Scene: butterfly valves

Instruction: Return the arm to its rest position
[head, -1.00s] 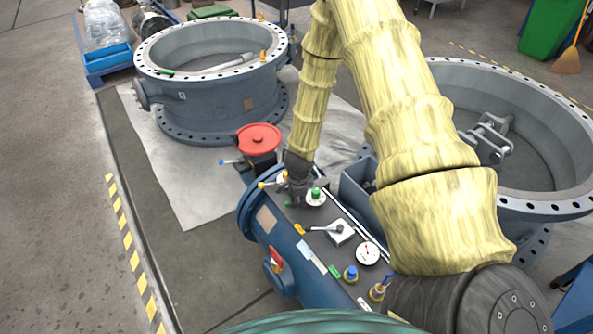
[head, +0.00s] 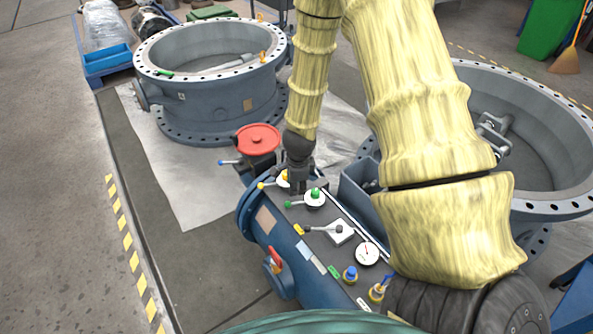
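My arm, in a pale yellow sleeve, reaches from the lower right over the blue valve panel. My gripper (head: 300,186) hangs at its end, pointing down at the panel's far end. It is close to the green-capped valve (head: 315,198) and the yellow-capped valve (head: 284,179), which it partly covers. Its fingers are small and dark here, so I cannot tell their opening or any contact. The green valve's lever points left.
The panel also carries a grey lever plate (head: 340,232), a gauge (head: 368,253), a blue-capped valve (head: 350,274) and a red side handle (head: 275,256). A red-lidded pot (head: 257,141) stands beyond. Large flanged rings stand left (head: 212,95) and right (head: 525,140). Floor at left is clear.

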